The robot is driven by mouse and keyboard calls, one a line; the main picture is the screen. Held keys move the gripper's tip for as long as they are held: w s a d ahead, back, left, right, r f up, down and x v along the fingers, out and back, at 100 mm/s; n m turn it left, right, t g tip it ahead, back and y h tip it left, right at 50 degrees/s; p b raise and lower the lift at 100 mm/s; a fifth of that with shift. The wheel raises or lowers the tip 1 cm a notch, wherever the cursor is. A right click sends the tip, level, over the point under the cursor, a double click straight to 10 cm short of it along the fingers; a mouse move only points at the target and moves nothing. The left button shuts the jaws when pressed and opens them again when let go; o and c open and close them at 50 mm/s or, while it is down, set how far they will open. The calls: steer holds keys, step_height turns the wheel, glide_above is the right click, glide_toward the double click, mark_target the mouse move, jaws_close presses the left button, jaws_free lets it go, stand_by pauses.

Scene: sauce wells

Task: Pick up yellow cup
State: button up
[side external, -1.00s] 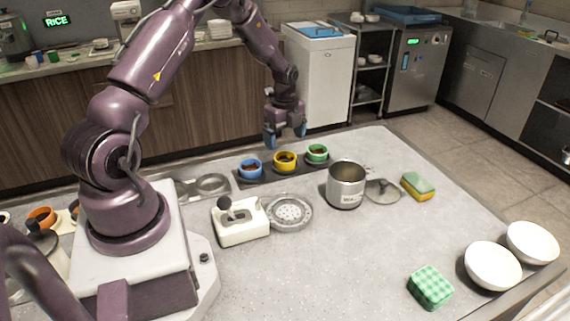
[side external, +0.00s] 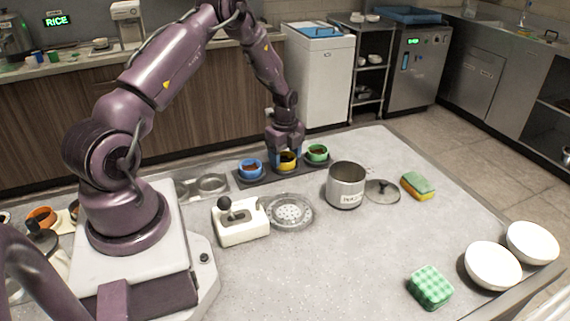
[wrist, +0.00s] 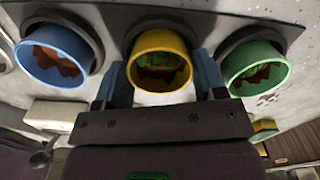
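The yellow cup (side external: 286,162) sits in the middle well of a dark tray (side external: 262,179), with brown and green contents showing in the wrist view (wrist: 160,44). My gripper (side external: 286,161) is lowered over the yellow cup, fingers pointing down. In the wrist view its two blue-grey fingers (wrist: 160,84) stand apart, one on each side of the yellow cup. I cannot tell whether the fingers touch the cup wall.
A blue cup (side external: 250,169) stands to the left and a green cup (side external: 317,153) to the right, both close to the fingers. A steel pot (side external: 346,186), a lid (side external: 383,191) and a round strainer (side external: 289,212) lie nearby. The front table middle is clear.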

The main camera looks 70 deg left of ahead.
steer(key=shift+r, duration=0.1)
steer(key=shift+r, duration=0.2)
steer(key=r, duration=0.3)
steer(key=shift+s+d+r, duration=0.2)
steer(key=shift+s+r, duration=0.1)
steer(key=s+d+r, duration=0.2)
steer(key=s+r, duration=0.1)
steer(key=s+d+r, duration=0.3)
steer(key=s, duration=0.1)
steer(key=s+d+r, duration=0.2)
steer(key=s, duration=0.2)
steer(key=shift+d+r, duration=0.35)
steer(key=shift+r, duration=0.05)
steer(key=shift+r, duration=0.1)
